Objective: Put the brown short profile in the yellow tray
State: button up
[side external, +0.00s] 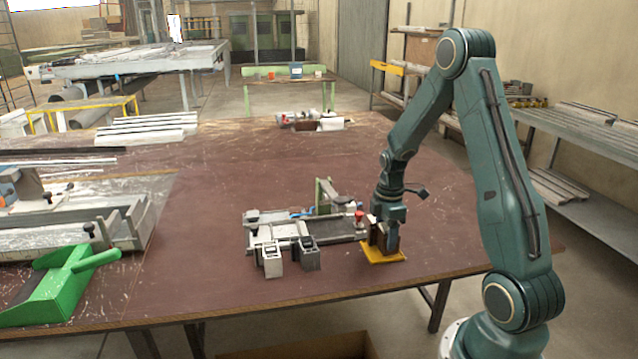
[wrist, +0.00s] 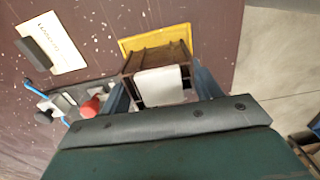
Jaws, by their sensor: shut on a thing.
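The brown short profile (side external: 376,236) is between the fingers of my gripper (side external: 387,243) at the right end of the clamp bench. In the wrist view the profile (wrist: 152,60) shows brown ribbed walls and a pale face, with a dark finger on each side; my gripper (wrist: 163,92) is shut on it. The yellow tray (side external: 397,257) lies flat on the table directly below. Its rim (wrist: 128,44) shows around the far side of the profile in the wrist view. I cannot tell whether the profile touches the tray floor.
The clamp fixture (side external: 335,228), with a red knob (side external: 360,214), stands close left of the tray. A green dustpan (side external: 55,285) lies at the far left. The table's front right is clear.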

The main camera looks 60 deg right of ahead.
jog(key=shift+f, duration=0.3)
jog(key=shift+f, duration=0.1)
jog(key=o, duration=1)
jog(key=shift+r, duration=0.2)
notch_tip(320, 180, up, 12)
jog(key=shift+f, duration=0.1)
dwell(0.5)
